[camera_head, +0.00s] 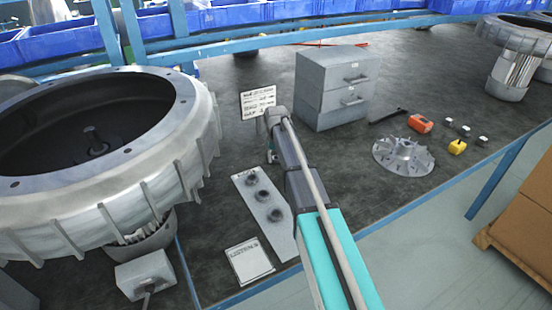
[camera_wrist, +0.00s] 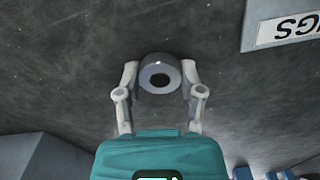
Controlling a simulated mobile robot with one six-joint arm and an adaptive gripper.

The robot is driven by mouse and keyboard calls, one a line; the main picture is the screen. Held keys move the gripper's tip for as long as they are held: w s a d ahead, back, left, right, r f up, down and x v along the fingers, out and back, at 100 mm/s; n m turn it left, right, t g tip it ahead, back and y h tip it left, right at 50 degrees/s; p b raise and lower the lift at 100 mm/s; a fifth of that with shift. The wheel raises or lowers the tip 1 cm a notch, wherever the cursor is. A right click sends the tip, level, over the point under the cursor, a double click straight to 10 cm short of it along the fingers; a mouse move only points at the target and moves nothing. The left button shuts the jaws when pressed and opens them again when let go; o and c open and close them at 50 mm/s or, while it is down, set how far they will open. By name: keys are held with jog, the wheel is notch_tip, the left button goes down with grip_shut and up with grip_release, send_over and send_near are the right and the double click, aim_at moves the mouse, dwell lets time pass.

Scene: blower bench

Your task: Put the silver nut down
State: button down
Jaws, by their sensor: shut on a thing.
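The silver nut (camera_wrist: 151,66), a grey ring with a dark hole, sits between the fingertips of my gripper (camera_wrist: 160,78) in the wrist view. The fingers are shut on its sides. Dark bench surface shows around it; I cannot tell whether it touches the bench. In the head view my gripper (camera_head: 271,156) points down beside the far end of a grey plate (camera_head: 284,245), and the nut cannot be made out there.
A large blower housing (camera_head: 190,150) fills the left. A grey drawer cabinet (camera_head: 310,104) stands behind my arm, near a label sign (camera_head: 258,102). A finned impeller (camera_head: 403,155), an orange item (camera_head: 420,124) and a yellow item (camera_head: 457,147) lie at right.

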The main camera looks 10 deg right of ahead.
jog(key=c, duration=0.6)
grip_release()
jog(key=shift+s+f, duration=0.2)
jog(key=shift+s, duration=0.15)
jog(key=shift+c, duration=0.2)
jog(key=o, duration=0.4)
jog(key=shift+w+f, duration=0.2)
jog(key=shift+f, duration=0.1)
jog(key=shift+r, duration=0.1)
jog(key=shift+w+r, duration=0.1)
jog(key=shift+r+p, duration=0.3)
jog(key=shift+p, duration=0.1)
notch_tip(320, 180, up, 12)
jog(key=p, duration=1.2)
jog(key=shift+r+p, duration=0.25)
jog(key=shift+p, duration=0.05)
jog(key=shift+m, duration=0.5)
jog(key=s, duration=1.9)
jog(key=s+d, duration=0.1)
jog(key=s, duration=0.9)
